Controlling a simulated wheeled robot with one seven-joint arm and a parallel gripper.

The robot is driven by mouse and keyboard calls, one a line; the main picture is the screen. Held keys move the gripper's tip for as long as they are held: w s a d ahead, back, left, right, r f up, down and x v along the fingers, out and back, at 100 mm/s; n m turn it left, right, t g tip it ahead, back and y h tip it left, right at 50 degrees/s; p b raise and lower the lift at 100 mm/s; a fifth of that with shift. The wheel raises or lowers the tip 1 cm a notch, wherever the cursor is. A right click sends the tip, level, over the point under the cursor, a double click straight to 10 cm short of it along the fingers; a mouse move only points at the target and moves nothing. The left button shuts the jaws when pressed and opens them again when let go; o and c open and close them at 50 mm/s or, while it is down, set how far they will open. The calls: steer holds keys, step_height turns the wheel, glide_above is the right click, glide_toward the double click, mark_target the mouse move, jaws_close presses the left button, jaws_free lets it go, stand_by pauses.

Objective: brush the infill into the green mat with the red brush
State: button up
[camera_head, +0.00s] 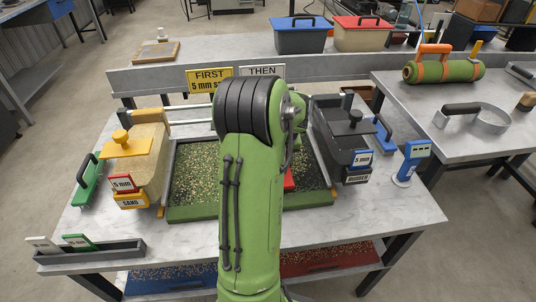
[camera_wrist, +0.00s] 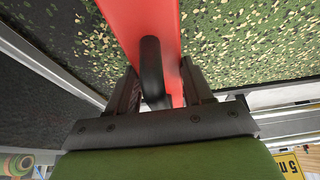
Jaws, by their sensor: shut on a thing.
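The green mat (camera_head: 196,178) lies on the marble-topped table under my arm. Tan and dark granules are scattered over it, denser on the left part and sparser on the dark right part. The red brush (camera_head: 289,181) shows only as a small red piece right of my arm; the rest is hidden. In the wrist view, my gripper (camera_wrist: 156,92) is shut on the black handle of the red brush (camera_wrist: 133,22). The brush's red body lies across the speckled mat (camera_wrist: 240,45). Its bristles are not visible, so I cannot tell whether they touch the mat.
A sand hopper (camera_head: 147,160) stands left of the mat and a dark rubber hopper (camera_head: 345,135) stands right. A blue gauge (camera_head: 412,160) is at the right edge. A card tray (camera_head: 90,252) sits front left. Signs (camera_head: 209,82) stand behind.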

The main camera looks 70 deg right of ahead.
steer(key=s+d, duration=0.1)
steer(key=s, duration=0.2)
steer(key=s+d, duration=0.1)
steer(key=s, duration=0.1)
steer(key=shift+d+p, duration=0.3)
steer(key=w+a, duration=0.1)
steer(key=w, duration=0.1)
steer(key=w+a, duration=0.1)
steer(key=w, duration=0.1)
steer(key=w+a+b, duration=0.1)
steer(key=w, duration=0.1)
steer(key=shift+s, duration=0.1)
steer(key=s+d, duration=0.1)
steer(key=s, duration=0.1)
steer(key=s+d, duration=0.1)
steer(key=s, duration=0.1)
steer(key=s+d, duration=0.1)
steer(key=shift+s, duration=0.4)
steer(key=shift+w, duration=0.1)
